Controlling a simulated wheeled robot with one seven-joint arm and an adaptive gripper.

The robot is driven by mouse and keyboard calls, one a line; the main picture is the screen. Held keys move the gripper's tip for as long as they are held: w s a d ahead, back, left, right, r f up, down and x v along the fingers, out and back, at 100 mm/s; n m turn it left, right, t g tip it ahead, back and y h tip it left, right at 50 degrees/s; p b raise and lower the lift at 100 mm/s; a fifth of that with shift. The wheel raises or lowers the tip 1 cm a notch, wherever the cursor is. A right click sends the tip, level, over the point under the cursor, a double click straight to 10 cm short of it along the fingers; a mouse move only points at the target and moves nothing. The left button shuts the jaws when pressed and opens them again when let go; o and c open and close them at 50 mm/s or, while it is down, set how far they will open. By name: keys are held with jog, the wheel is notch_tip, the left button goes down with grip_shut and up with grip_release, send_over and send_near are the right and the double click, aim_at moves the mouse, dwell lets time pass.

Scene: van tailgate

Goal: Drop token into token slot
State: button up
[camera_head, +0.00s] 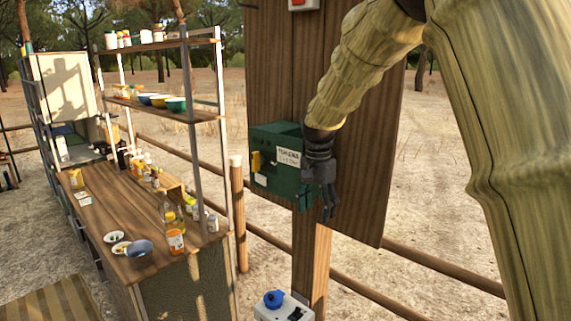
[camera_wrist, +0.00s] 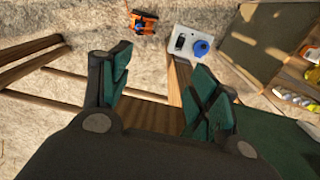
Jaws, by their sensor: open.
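A dark green box (camera_head: 274,140) with a white label reading "TOKENS" is mounted on the upright wooden board in the head view. It has a yellow part (camera_head: 256,162) on its left. I cannot make out the slot. My gripper (camera_head: 318,207) hangs with its fingers downward, close to the box's right side; I cannot tell if it touches. In the wrist view my gripper's two green-padded fingers (camera_wrist: 160,85) stand apart with nothing between them. A dark green surface, probably the box (camera_wrist: 285,150), lies at the lower right there. I see no token in either view.
A grey box with a blue knob (camera_head: 274,299) sits low on the post; it also shows in the wrist view (camera_wrist: 200,48). An orange object (camera_wrist: 145,22) lies on the ground. A counter (camera_head: 130,215) with bowls and bottles and a shelf rack stand left. Wooden rails run behind.

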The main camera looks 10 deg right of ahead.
notch_tip(320, 180, down, 8)
jog(key=s+n+b, duration=0.1)
jog(key=shift+s+a+r+n, duration=0.15)
jog(key=shift+s+a+n, duration=0.15)
jog(key=shift+n, duration=0.1)
jog(key=s+d+f+n+b, duration=0.15)
jog(key=s+f, duration=0.45)
jog(key=f, duration=0.7)
jog(key=s+f+n+b, duration=0.15)
jog(key=s+f, duration=0.45)
jog(key=f, duration=0.7)
jog(key=s+f+n+b, duration=0.15)
jog(key=s+f, duration=0.45)
jog(key=f, duration=0.7)
jog(key=s+f+n+b, duration=0.1)
jog(key=s+f, duration=0.4)
jog(key=s, duration=0.4)
jog(key=s+f+n+b, duration=0.1)
jog(key=s+f, duration=0.4)
jog(key=s, duration=0.4)
jog(key=s+f+n+b, duration=0.1)
jog(key=s+f, duration=0.3)
jog(key=s, duration=0.6)
jog(key=shift+d+f+n, duration=0.35)
jog(key=shift+f+n, duration=0.05)
jog(key=shift+n, duration=0.05)
